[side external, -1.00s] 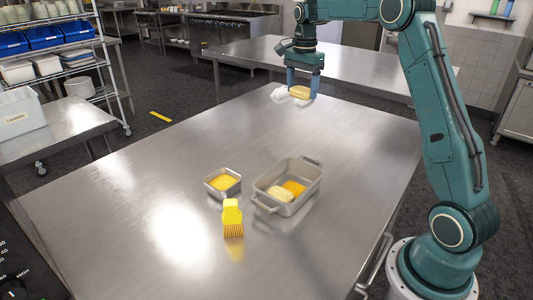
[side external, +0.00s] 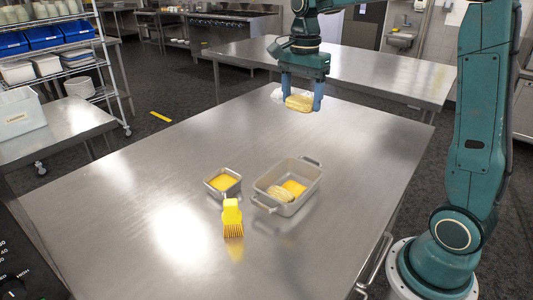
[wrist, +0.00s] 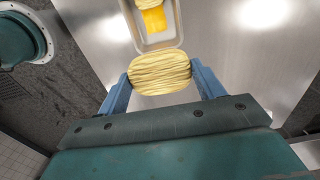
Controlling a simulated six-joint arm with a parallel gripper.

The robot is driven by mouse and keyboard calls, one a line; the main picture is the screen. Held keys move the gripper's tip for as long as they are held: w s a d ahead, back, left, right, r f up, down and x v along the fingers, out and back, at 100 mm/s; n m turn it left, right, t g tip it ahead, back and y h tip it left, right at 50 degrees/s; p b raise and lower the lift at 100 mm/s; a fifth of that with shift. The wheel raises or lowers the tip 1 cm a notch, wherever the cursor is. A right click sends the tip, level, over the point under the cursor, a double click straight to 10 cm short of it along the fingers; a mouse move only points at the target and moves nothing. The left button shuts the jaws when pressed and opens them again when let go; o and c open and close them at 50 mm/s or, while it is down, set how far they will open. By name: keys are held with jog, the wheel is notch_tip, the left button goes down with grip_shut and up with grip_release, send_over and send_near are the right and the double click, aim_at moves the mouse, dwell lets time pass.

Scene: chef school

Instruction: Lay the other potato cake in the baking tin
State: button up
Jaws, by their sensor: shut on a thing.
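My gripper (side external: 301,103) is shut on a pale yellow, ridged potato cake (side external: 298,103) and holds it above the far part of the steel table. In the wrist view the held potato cake (wrist: 160,74) sits between the two blue fingers. The grey baking tin (side external: 272,209), with two handles, stands on the table nearer the camera, apart from the gripper. Another potato cake (side external: 281,195) lies in its near left part, beside a yellow-orange patch (side external: 294,187) on the tin's floor. The wrist view shows part of the tin (wrist: 178,22) beyond the held cake.
A small square dish (side external: 213,191) of yellow liquid stands left of the tin. A yellow brush (side external: 232,218) lies in front of the dish. A white crumpled thing (side external: 277,93) is partly hidden behind my gripper. The table between gripper and tin is clear.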

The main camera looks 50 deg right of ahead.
jog(key=shift+s+a, duration=0.4)
send_over(296, 186)
notch_tip(296, 186, down, 20)
jog(key=shift+d+r, duration=0.1)
dwell(0.8)
jog(key=shift+f, duration=0.65)
jog(key=o, duration=0.7)
jog(key=shift+r, duration=0.15)
jog(key=shift+r, duration=6.45)
